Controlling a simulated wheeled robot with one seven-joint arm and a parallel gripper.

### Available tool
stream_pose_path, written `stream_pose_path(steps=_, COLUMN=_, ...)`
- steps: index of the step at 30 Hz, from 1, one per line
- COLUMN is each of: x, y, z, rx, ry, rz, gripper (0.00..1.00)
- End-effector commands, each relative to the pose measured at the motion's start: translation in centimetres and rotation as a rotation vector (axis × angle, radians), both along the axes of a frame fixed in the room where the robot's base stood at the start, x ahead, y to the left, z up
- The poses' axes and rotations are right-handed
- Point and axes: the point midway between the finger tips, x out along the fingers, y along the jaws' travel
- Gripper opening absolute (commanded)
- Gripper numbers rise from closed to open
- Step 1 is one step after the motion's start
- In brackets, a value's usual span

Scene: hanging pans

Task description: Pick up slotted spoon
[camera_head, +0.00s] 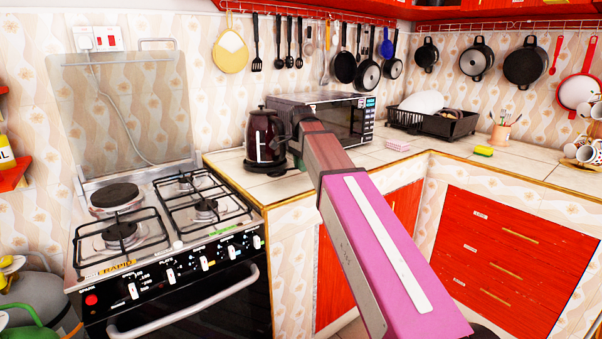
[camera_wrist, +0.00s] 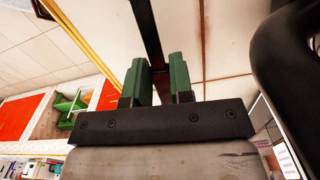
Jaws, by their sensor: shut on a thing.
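My gripper (camera_wrist: 151,75) has green fingers shut on a long, thin, dark handle (camera_wrist: 144,25) in the wrist view. The handle runs out of the top of the picture, and its far end is not visible. It looks like the slotted spoon's handle, but the spoon's head does not show.
A dark kettle (camera_head: 262,142) stands on the counter beside my arm's end, with a microwave (camera_head: 347,116) behind. A gas stove (camera_head: 165,220) is at left. Pans (camera_head: 524,64) hang at right. A dish rack (camera_head: 436,121) and bare counter (camera_head: 505,165) lie to the right.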

Motion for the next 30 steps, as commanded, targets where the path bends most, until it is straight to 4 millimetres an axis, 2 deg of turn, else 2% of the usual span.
stream_pose_path(steps=1, x=-0.3, y=0.2, z=1.0, rx=0.001, ry=-0.003, rz=0.001, gripper=0.0)
stream_pose_path(steps=3, x=-2.1, y=0.9, z=1.7, rx=0.0, ry=-0.001, rz=0.004, gripper=0.0)
stream_pose_path(steps=9, x=-5.7, y=2.6, z=4.1, rx=0.0, ry=-0.002, rz=0.003, gripper=0.0)
stream_pose_path(steps=15, x=-8.5, y=4.0, z=6.0, rx=0.001, ry=-0.002, rz=0.002, gripper=0.0)
stream_pose_path(steps=22, x=-10.2, y=4.8, z=7.2, rx=0.0, ry=-0.001, rz=0.001, gripper=0.0)
stream_pose_path(steps=30, x=-10.6, y=5.0, z=7.5, rx=0.0, ry=0.0, rz=0.0, gripper=0.0)
